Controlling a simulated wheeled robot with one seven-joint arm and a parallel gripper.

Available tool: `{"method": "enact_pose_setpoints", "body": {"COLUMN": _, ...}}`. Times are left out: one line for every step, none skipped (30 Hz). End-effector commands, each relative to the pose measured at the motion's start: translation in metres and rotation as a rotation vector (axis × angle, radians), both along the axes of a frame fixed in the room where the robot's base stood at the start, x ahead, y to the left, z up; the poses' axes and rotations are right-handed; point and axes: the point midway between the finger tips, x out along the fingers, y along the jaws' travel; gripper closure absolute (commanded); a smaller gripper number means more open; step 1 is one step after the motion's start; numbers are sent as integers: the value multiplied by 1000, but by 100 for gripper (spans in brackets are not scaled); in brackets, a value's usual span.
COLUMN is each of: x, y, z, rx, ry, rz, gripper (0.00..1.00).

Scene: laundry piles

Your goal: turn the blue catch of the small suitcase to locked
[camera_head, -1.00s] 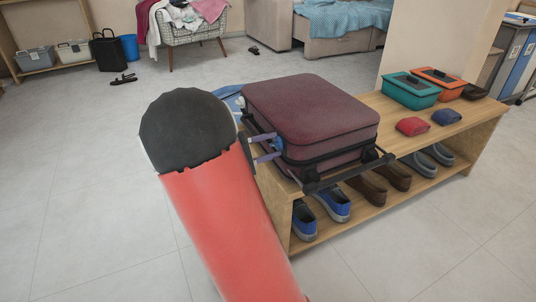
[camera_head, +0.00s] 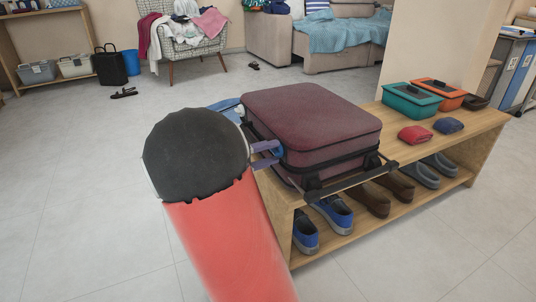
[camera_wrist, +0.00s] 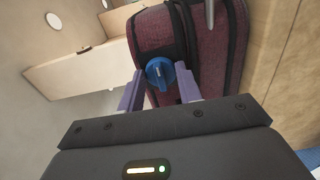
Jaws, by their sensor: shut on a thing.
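The small maroon suitcase (camera_head: 315,122) lies flat on the wooden bench, its black handle toward the front. Its round blue catch (camera_wrist: 160,73) is on the side facing my gripper; a ridge across it stands roughly upright in the wrist view. In the head view the purple fingers (camera_head: 265,154) reach the suitcase's left side, with my arm partly in front.
The wooden bench (camera_head: 470,130) holds teal (camera_head: 412,100) and orange (camera_head: 440,92) boxes and red (camera_head: 414,134) and blue folded items at right. Shoes stand on its lower shelf. A blue cloth lies behind my arm.

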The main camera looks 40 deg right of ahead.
Motion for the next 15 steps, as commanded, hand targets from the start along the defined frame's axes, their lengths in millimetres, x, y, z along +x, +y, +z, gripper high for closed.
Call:
{"method": "enact_pose_setpoints", "body": {"x": 0, "y": 0, "z": -1, "rx": 1, "ry": -4, "rz": 0, "gripper": 88}}
{"method": "enact_pose_setpoints", "body": {"x": 0, "y": 0, "z": -1, "rx": 1, "ry": -5, "rz": 0, "gripper": 88}}
{"method": "enact_pose_setpoints", "body": {"x": 0, "y": 0, "z": -1, "rx": 1, "ry": -6, "rz": 0, "gripper": 88}}
{"method": "enact_pose_setpoints", "body": {"x": 0, "y": 0, "z": -1, "rx": 0, "ry": -7, "rz": 0, "gripper": 88}}
{"method": "enact_pose_setpoints", "body": {"x": 0, "y": 0, "z": -1, "rx": 0, "ry": -7, "rz": 0, "gripper": 88}}
{"method": "enact_pose_setpoints", "body": {"x": 0, "y": 0, "z": -1, "rx": 0, "ry": -7, "rz": -1, "gripper": 88}}
{"method": "enact_pose_setpoints", "body": {"x": 0, "y": 0, "z": -1, "rx": 1, "ry": -6, "rz": 0, "gripper": 88}}
{"method": "enact_pose_setpoints", "body": {"x": 0, "y": 0, "z": -1, "rx": 1, "ry": -6, "rz": -1, "gripper": 88}}
{"method": "enact_pose_setpoints", "body": {"x": 0, "y": 0, "z": -1, "rx": 1, "ry": -6, "rz": 0, "gripper": 88}}
{"method": "enact_pose_setpoints", "body": {"x": 0, "y": 0, "z": -1, "rx": 1, "ry": -6, "rz": 0, "gripper": 88}}
{"method": "enact_pose_setpoints", "body": {"x": 0, "y": 0, "z": -1, "rx": 1, "ry": -6, "rz": 0, "gripper": 88}}
{"method": "enact_pose_setpoints", "body": {"x": 0, "y": 0, "z": -1, "rx": 1, "ry": -6, "rz": 0, "gripper": 88}}
{"method": "enact_pose_setpoints", "body": {"x": 0, "y": 0, "z": -1, "rx": 1, "ry": -6, "rz": 0, "gripper": 62}}
{"method": "enact_pose_setpoints", "body": {"x": 0, "y": 0, "z": -1, "rx": 1, "ry": -6, "rz": 0, "gripper": 58}}
{"method": "enact_pose_setpoints", "body": {"x": 0, "y": 0, "z": -1, "rx": 0, "ry": -5, "rz": 0, "gripper": 52}}
